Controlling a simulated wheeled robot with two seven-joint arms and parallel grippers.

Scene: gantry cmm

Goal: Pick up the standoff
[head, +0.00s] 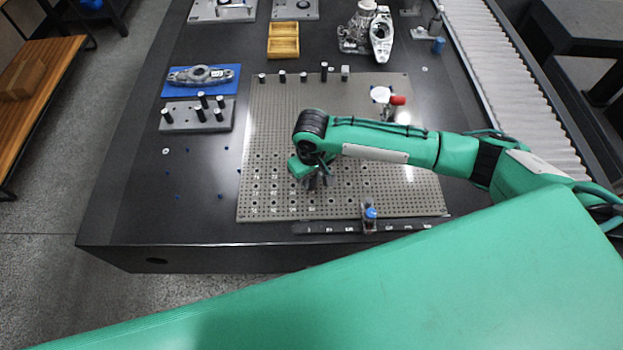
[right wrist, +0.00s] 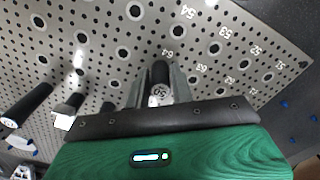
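My right gripper (head: 318,184) is over the left-middle part of the grey perforated plate (head: 420,190). In the right wrist view, a black standoff (right wrist: 160,74) with a pale end marked 50 sits between the gripper's two fingers (right wrist: 160,92). The fingers appear closed against its sides. I cannot tell whether its far end touches the plate. Several other black standoffs (head: 303,77) stand along the plate's back edge, and one shows in the right wrist view (right wrist: 28,103). My left gripper is not in view.
A grey block with several black posts (head: 190,128) and a blue tray (head: 232,84) with a metal part (head: 200,75) stand left of the plate. A dark numbered strip (head: 325,227) with a blue-topped piece (head: 370,213) lies at the front. A yellow bin (head: 283,48) stands behind.

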